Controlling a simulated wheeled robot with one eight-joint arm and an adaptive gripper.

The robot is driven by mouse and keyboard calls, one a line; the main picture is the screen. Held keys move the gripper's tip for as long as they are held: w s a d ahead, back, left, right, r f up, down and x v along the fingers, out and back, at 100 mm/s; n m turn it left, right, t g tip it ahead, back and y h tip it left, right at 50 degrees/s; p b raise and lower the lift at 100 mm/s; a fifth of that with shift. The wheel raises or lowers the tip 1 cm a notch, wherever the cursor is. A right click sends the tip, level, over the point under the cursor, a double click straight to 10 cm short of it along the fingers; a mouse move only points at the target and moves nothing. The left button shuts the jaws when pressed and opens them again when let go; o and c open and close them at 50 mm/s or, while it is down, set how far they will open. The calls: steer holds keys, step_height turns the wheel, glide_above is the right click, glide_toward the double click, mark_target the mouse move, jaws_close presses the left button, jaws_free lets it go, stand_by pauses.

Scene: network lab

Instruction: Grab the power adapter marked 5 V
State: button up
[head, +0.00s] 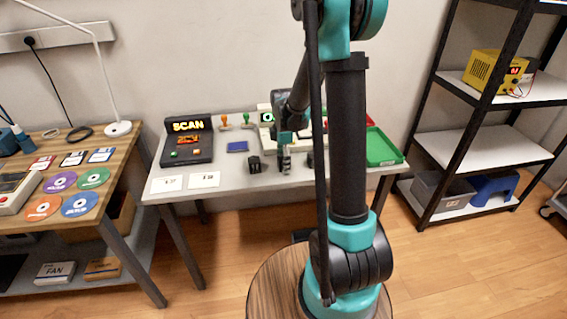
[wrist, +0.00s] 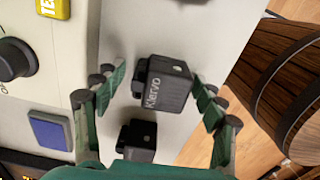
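The middle one (wrist: 168,88) shows "Klervo" on the face turned to the wrist camera. A second adapter (wrist: 138,140) stands close beside it; in the head view it is the left one (head: 255,164). No 5 V mark is readable on any. My gripper (wrist: 160,92) is open, its fingers on either side of the middle adapter with gaps visible. In the head view my gripper (head: 285,160) hides most of that adapter.
A scan console (head: 187,142), a blue pad (head: 237,146) and two white cards (head: 204,180) lie to the left. A device with a knob (wrist: 14,60) stands behind the adapters. A green tray (head: 383,148) is at the right. A wooden stool (head: 270,285) stands in front.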

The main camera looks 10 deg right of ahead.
steer(key=c, duration=1.2)
steer(key=shift+r, duration=0.15)
